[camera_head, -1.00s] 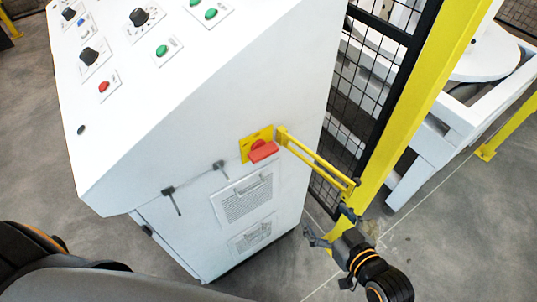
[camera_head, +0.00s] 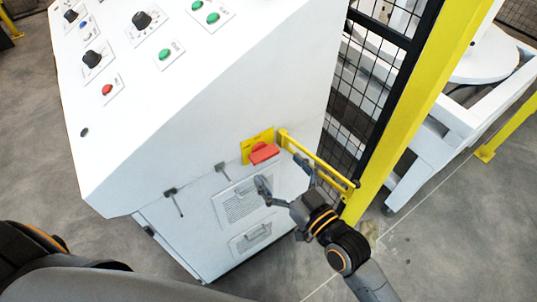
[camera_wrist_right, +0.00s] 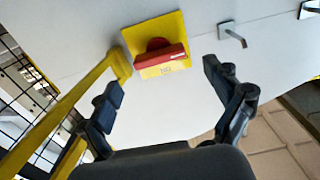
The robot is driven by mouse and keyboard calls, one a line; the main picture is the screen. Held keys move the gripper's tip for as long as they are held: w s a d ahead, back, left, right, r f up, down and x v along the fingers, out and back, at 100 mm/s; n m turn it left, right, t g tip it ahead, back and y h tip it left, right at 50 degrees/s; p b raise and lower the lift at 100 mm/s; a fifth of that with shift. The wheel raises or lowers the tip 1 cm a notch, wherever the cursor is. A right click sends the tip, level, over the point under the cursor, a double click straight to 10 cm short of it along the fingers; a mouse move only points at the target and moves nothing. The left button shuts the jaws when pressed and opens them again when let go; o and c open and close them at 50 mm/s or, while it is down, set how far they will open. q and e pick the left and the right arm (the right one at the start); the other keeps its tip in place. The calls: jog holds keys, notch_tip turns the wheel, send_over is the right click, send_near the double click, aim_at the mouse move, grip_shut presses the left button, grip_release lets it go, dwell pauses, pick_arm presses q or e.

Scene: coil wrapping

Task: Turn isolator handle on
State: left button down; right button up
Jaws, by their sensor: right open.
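The isolator handle (camera_head: 264,154) is a red bar on a yellow plate (camera_head: 248,147) on the side of the white control cabinet (camera_head: 215,140). In the right wrist view the red handle (camera_wrist_right: 160,56) lies nearly level across its yellow plate (camera_wrist_right: 138,35), beyond the fingers. My right gripper (camera_head: 287,184) is open and empty, just below the handle, its fingers spread apart. In the right wrist view the gripper (camera_wrist_right: 165,85) has one finger on each side of the handle's line, apart from it. My left gripper is not in view.
A yellow bracket (camera_head: 315,163) sticks out beside the handle, near my right gripper. A yellow post (camera_head: 405,115) and black mesh fence (camera_head: 360,90) stand to the right. Small latches (camera_head: 221,168) and vent panels (camera_head: 243,203) lie below left.

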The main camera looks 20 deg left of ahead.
aim_at(268, 157)
jog(key=shift+x, duration=2.2)
jog(key=shift+c, duration=0.2)
jog(key=c, duration=1.1)
